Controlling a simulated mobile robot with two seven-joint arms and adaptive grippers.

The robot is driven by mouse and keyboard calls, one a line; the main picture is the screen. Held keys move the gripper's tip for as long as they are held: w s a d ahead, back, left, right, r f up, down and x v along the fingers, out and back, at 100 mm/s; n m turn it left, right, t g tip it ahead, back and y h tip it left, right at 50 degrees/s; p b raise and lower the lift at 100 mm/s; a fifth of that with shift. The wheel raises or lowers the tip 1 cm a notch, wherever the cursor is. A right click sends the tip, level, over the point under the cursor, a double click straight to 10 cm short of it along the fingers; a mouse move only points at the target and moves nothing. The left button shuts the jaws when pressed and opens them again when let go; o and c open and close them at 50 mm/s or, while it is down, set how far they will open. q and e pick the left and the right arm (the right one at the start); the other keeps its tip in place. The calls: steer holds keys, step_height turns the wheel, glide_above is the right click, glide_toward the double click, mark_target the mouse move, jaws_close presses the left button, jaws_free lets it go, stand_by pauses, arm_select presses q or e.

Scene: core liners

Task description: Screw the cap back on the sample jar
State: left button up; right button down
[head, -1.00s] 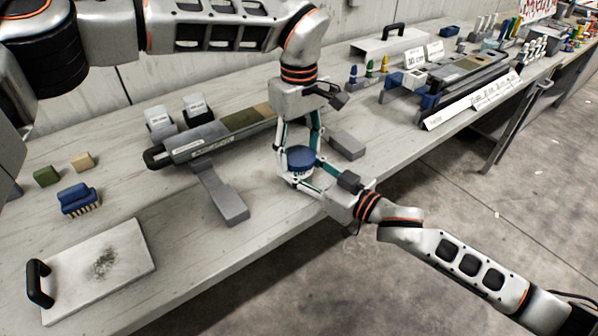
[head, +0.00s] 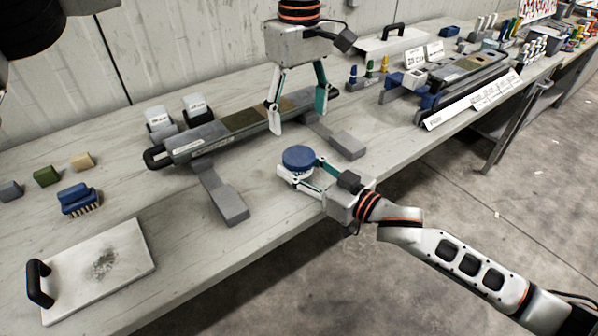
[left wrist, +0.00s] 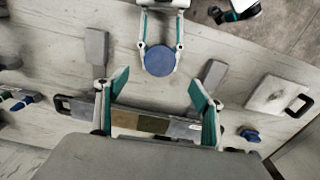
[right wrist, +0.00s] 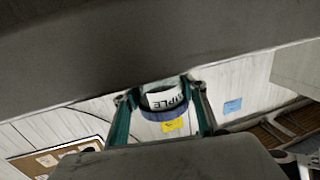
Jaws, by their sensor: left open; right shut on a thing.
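The sample jar (right wrist: 165,98) is white with dark lettering in the right wrist view. Its blue cap (head: 299,157) sits on top of it and also shows from above in the left wrist view (left wrist: 159,61). My right gripper (head: 300,176) is shut around the jar below the cap, near the front edge of the bench. In the head view the jar body is mostly hidden by the cap and fingers. My left gripper (head: 298,112) is open and empty, above and behind the jar, over the core tray. I cannot tell how tightly the cap is seated.
A grey core tray (head: 228,128) lies behind the jar on grey supports (head: 232,207). A blue brush (head: 78,199) and a handled plate (head: 100,268) are at left. Another core tray (head: 465,76) stands at right.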

arm_select(q)
step_height(320, 180, up, 2)
steer(key=shift+r, duration=0.15)
arm_select(e)
steer(key=c, duration=1.1)
jaws_free()
steer(key=v, duration=1.2)
